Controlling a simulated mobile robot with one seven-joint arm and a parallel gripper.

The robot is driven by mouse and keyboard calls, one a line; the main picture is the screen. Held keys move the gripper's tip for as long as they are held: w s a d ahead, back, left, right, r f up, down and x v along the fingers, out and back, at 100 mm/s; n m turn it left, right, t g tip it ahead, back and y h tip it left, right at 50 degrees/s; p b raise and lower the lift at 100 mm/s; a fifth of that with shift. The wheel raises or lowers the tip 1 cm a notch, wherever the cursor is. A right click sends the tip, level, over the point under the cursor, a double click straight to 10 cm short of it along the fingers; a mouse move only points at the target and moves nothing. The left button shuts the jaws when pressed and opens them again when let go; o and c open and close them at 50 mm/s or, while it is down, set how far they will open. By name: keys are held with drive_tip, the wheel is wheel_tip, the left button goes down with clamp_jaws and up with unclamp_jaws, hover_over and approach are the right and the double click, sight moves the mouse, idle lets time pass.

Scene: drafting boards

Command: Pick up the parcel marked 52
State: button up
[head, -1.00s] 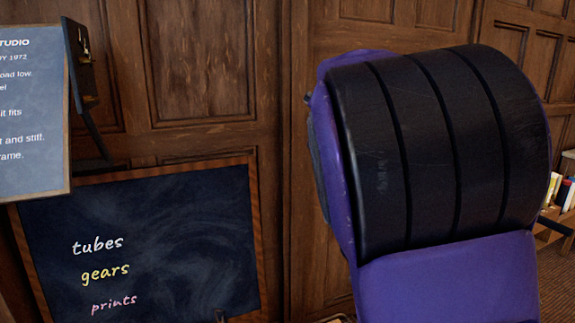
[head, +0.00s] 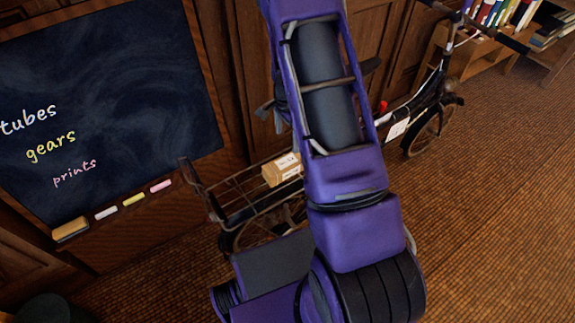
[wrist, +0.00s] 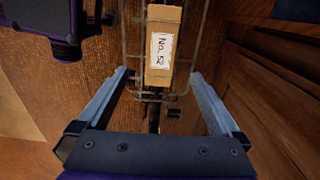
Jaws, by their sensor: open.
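The parcel (wrist: 161,62) is a tan cardboard box with a white label reading "No. 52" in the wrist view. It lies in a wire carrier (wrist: 126,40) of a bicycle. In the head view the parcel (head: 281,170) shows just left of my arm, partly hidden by it. My gripper (wrist: 159,76) is open and empty, its two blue-grey fingers spread to either side of the parcel's near end in the picture. I cannot tell how far above it they are. In the head view my arm hides most of the gripper.
The bicycle (head: 427,118) stands along the wood-panelled wall. A chalkboard (head: 130,75) with a chalk ledge is at left. A bookshelf (head: 480,48) is at the far right. The brown carpet (head: 490,220) at right is clear.

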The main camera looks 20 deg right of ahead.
sight(286, 161)
wheel_tip(286, 161, down, 15)
drive_tip(key=shift+a+b, duration=0.1)
drive_tip(key=shift+b, duration=0.65)
drive_tip(key=shift+w, duration=0.1)
drive_tip(key=shift+r, duration=0.1)
clamp_jaws()
